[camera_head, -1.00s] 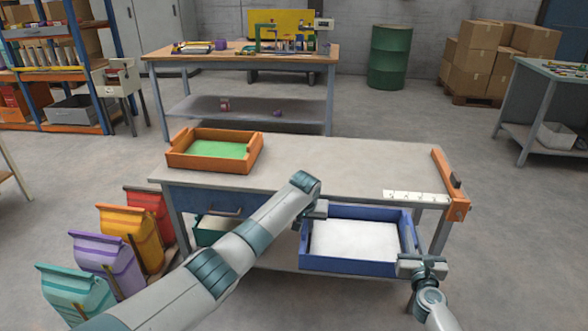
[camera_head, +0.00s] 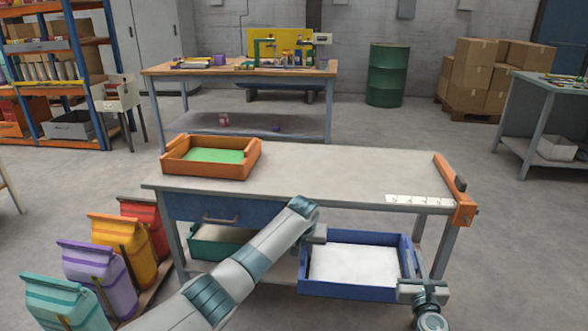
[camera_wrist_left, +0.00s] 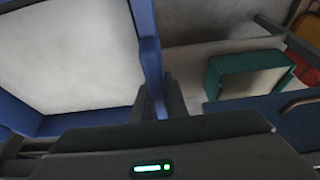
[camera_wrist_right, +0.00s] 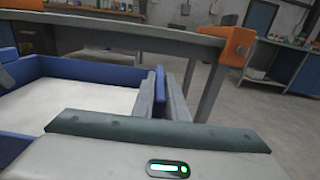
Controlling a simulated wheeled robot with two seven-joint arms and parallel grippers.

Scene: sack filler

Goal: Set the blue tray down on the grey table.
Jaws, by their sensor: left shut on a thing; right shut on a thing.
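The blue tray (camera_head: 345,291) has a white inside and hangs roughly level in front of the grey table (camera_head: 330,175), below the height of its top. My left gripper (camera_head: 314,236) is shut on the tray's left wall; in the left wrist view that blue wall (camera_wrist_left: 147,35) runs between the fingers. My right gripper (camera_head: 414,284) is shut on the right wall, and the right wrist view shows the wall (camera_wrist_right: 159,88) at its fingers. In that view the table edge (camera_wrist_right: 130,27) stands higher than the tray. The right fingertips are partly hidden.
An orange tray with a green inside (camera_head: 168,162) stands at the table's left. A white numbered strip (camera_head: 418,199) and an orange end piece (camera_head: 458,190) are at its right. The tabletop middle is clear. A teal tray (camera_head: 208,250) lies underneath. Several sacks (camera_head: 97,277) stand left.

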